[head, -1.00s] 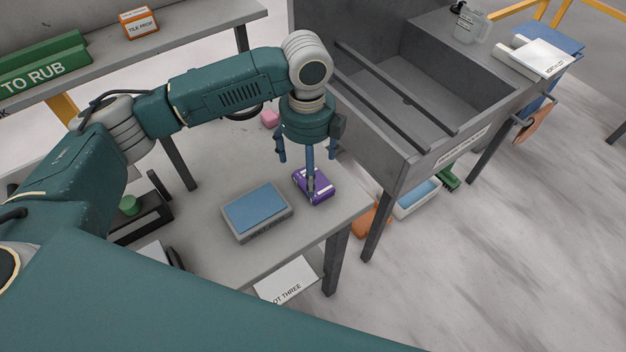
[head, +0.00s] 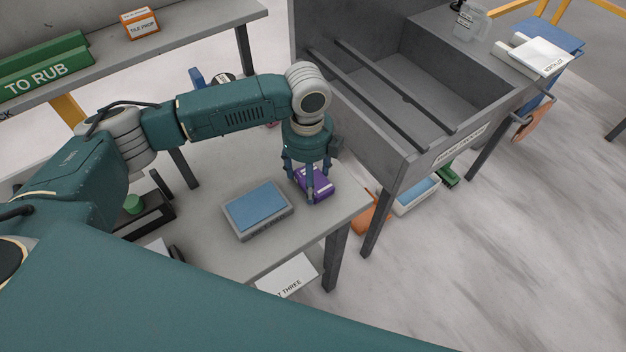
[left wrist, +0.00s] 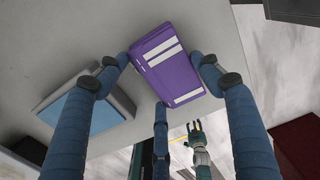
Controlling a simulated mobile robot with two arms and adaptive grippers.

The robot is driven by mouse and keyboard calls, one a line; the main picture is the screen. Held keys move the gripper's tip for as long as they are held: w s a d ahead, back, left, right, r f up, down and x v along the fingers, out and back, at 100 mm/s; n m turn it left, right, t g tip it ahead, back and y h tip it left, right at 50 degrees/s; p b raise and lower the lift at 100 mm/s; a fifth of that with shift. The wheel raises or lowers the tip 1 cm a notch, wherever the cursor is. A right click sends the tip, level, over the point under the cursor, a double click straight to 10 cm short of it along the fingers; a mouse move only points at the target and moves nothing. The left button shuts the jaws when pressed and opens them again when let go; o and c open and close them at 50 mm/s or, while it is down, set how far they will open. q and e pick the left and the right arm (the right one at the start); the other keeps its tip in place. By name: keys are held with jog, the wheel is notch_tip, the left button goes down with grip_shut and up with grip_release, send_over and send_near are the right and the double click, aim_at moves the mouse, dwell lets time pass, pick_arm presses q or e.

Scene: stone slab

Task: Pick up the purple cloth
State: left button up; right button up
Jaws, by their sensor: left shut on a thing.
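The purple cloth (head: 316,183) is a folded block with white stripes at the right end of the grey table. In the left wrist view the cloth (left wrist: 168,65) sits between the fingers, its striped face toward the camera. My left gripper (head: 308,186) points down over it, with fingers on its sides. In the left wrist view my left gripper (left wrist: 165,80) is shut on the cloth. I cannot tell whether the cloth is clear of the tabletop.
A grey box with a blue top (head: 257,210) lies left of the cloth on the table (head: 215,185). A grey sink-like basin (head: 400,95) stands close on the right. Orange and blue-and-white items (head: 416,193) lie below, beyond the table's right edge.

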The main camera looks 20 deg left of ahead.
jog(key=shift+w+d, duration=0.15)
jog(key=shift+w, duration=0.05)
pick_arm(q)
jog(key=shift+w+r, duration=0.1)
jog(key=shift+r, duration=0.45)
notch_tip(320, 180, up, 19)
jog(key=b, duration=0.2)
pick_arm(e)
jog(key=shift+w+d+f, duration=0.1)
jog(key=shift+w+f, duration=0.1)
jog(key=shift+f, duration=0.85)
